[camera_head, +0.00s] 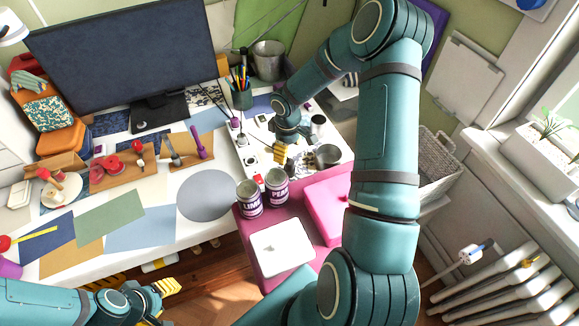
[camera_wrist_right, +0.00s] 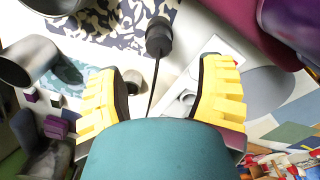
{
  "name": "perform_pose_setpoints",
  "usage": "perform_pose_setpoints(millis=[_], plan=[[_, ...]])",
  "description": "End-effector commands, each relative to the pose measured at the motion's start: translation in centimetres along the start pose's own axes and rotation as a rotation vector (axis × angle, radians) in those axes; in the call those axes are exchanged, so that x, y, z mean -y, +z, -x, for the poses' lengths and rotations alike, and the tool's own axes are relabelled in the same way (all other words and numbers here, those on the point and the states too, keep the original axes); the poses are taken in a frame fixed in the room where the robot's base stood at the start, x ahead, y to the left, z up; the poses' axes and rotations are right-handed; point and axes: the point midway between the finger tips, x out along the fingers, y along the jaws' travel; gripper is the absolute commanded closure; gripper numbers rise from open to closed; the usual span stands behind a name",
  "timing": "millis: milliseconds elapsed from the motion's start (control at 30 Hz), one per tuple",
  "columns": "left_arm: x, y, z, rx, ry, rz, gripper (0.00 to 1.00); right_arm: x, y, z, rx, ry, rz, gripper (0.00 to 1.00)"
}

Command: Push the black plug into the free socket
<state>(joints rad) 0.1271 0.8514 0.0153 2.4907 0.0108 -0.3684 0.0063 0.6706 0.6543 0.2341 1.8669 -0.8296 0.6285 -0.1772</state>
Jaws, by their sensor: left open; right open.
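A black cylindrical piece with a thin dark cable, which looks like the black plug (camera_wrist_right: 158,36), shows beyond my right fingers in the right wrist view. A white strip with round recesses, seemingly the socket strip (camera_wrist_right: 188,92), lies partly behind the right finger; which socket is free I cannot tell. In the head view a white panel (camera_head: 246,146) lies under my right gripper (camera_head: 283,152). That gripper also shows in the wrist view (camera_wrist_right: 162,92), with its yellow fingers wide apart and nothing between them gripped. My left gripper (camera_head: 165,288) is open and empty at the lower left, away from the desk items.
Paint tins (camera_head: 249,198) and a pink box (camera_head: 325,205) with a white lid stand in front of the panel. A metal cup (camera_head: 327,155) and a pen holder (camera_head: 242,96) are close to my right gripper. The monitor (camera_head: 120,50) stands behind. Flat coloured sheets (camera_head: 140,228) cover the desk's left.

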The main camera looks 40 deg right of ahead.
Motion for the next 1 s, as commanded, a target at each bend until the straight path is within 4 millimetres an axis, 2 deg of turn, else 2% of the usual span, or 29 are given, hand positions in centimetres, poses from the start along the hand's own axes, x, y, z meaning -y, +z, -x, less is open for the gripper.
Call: perform_pose_setpoints(millis=[33, 267, 600, 900, 933, 1000], plan=[[0.1, 0.1, -0.2, 0.001, 0.000, 0.000, 0.53, 0.0, 0.0, -0.8, 0.000, -0.002, 0.000, 0.32], [0.1, 0.1, -0.3, 0.003, 0.001, -0.001, 0.53, 0.0, 0.1, -2.2, 0.001, -0.001, 0.000, 0.32], [0.3, 0.4, -0.9, 0.009, 0.001, -0.003, 0.53, 0.1, 0.6, -6.5, -0.001, -0.001, 0.001, 0.32], [0.3, 0.5, -0.9, 0.009, 0.001, -0.003, 0.53, 0.1, 0.6, -6.9, -0.001, 0.000, 0.000, 0.32], [0.3, 0.5, -0.9, 0.009, 0.001, -0.003, 0.53, 0.1, 0.6, -6.9, -0.001, 0.000, 0.000, 0.38], [0.3, 0.5, -0.9, 0.009, 0.001, -0.003, 0.53, 0.1, 0.6, -6.9, -0.001, 0.000, 0.000, 0.62]])
